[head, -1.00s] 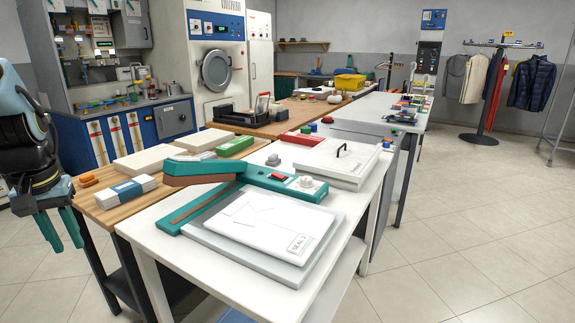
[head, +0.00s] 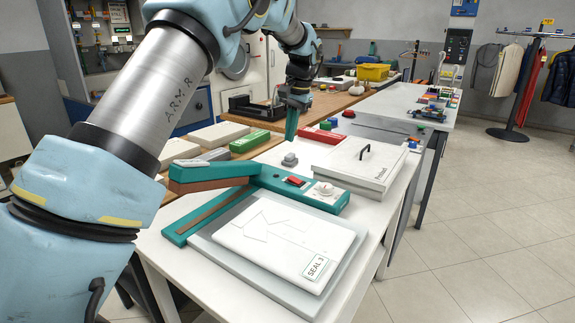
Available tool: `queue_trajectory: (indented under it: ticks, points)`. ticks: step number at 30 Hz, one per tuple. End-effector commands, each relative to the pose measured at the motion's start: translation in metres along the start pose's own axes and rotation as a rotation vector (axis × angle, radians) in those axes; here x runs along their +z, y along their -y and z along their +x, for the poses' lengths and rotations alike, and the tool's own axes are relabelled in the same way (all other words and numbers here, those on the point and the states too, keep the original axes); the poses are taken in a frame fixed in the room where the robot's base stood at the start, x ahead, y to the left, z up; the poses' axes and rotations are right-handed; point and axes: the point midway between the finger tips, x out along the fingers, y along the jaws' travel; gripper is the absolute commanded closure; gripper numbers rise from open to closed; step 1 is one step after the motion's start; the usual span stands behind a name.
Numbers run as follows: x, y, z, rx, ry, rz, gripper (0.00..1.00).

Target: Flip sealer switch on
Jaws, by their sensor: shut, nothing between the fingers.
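The teal sealer (head: 265,178) lies on the white table, with its long arm reaching to the left. Its red rocker switch (head: 295,181) sits on the teal body, beside a white dial (head: 326,190). I cannot tell the switch's position. My gripper (head: 291,138) is shut and empty, pointing down, beyond the sealer and above the far part of the white table. It is apart from the switch. A white packet (head: 285,237) marked SEAL 3 lies on the grey plate in front of the sealer.
A grey knob (head: 290,160) stands behind the sealer. A white lidded box (head: 362,165) with a black handle is to the right. Green (head: 249,141) and white (head: 218,136) blocks lie on the wooden table behind. My arm crosses the left of the view.

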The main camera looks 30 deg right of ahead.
Motion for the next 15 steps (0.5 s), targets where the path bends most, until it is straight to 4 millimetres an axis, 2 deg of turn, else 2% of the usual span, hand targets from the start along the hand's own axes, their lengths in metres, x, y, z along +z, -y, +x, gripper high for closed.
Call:
queue_trajectory:
  ticks: [1,5,15]
  points:
    - [-0.0064,-0.0073,-0.0019,-0.005,0.000,0.017,1.00]
    - [-0.0135,-0.0156,-0.0049,-0.011,0.000,0.036,1.00]
    - [-0.0139,-0.0161,-0.0048,-0.011,0.000,0.036,1.00]
